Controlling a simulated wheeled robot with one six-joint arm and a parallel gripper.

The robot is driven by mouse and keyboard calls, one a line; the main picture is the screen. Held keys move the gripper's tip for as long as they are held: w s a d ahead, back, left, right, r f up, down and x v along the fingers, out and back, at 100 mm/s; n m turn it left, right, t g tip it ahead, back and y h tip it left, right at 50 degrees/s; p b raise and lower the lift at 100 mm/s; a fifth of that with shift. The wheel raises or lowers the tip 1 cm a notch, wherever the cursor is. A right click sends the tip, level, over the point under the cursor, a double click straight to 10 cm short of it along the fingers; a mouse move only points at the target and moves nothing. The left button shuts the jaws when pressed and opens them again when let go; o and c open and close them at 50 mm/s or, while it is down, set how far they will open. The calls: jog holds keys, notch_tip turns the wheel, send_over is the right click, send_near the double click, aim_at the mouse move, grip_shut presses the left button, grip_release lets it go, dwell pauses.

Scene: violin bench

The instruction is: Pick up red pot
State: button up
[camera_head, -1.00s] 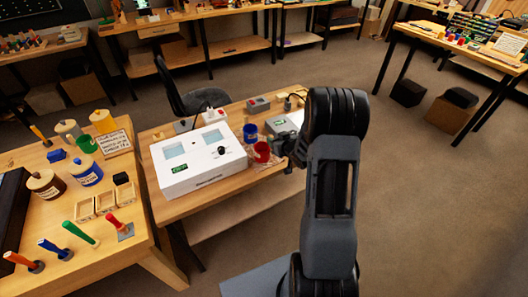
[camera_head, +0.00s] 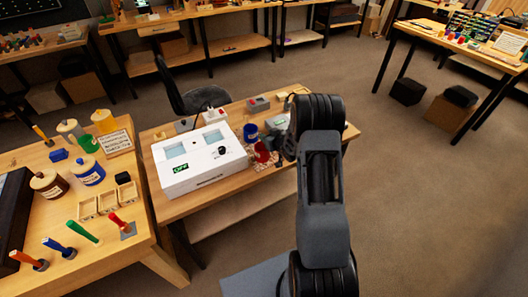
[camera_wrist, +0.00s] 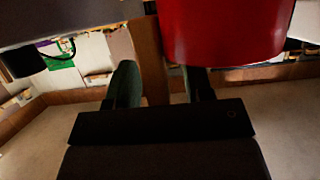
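The red pot (camera_head: 262,152) stands near the front edge of the middle bench, right of the white box. Its red side fills the upper right of the wrist view (camera_wrist: 225,28). My gripper (camera_wrist: 160,76) is open and empty, with its two dark fingers apart. In the wrist view the right finger overlaps the pot's lower edge and the left finger is left of the pot. In the head view my gripper is close to the pot's right side, largely hidden by my arm. I cannot tell whether a finger touches the pot.
A blue pot (camera_head: 250,133) stands just behind the red pot. The white box (camera_head: 205,170) with two windows and a green display is on the left. A grey device (camera_head: 275,124) is behind my gripper, partly hidden by my arm.

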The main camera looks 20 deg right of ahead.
grip_shut()
dwell(0.5)
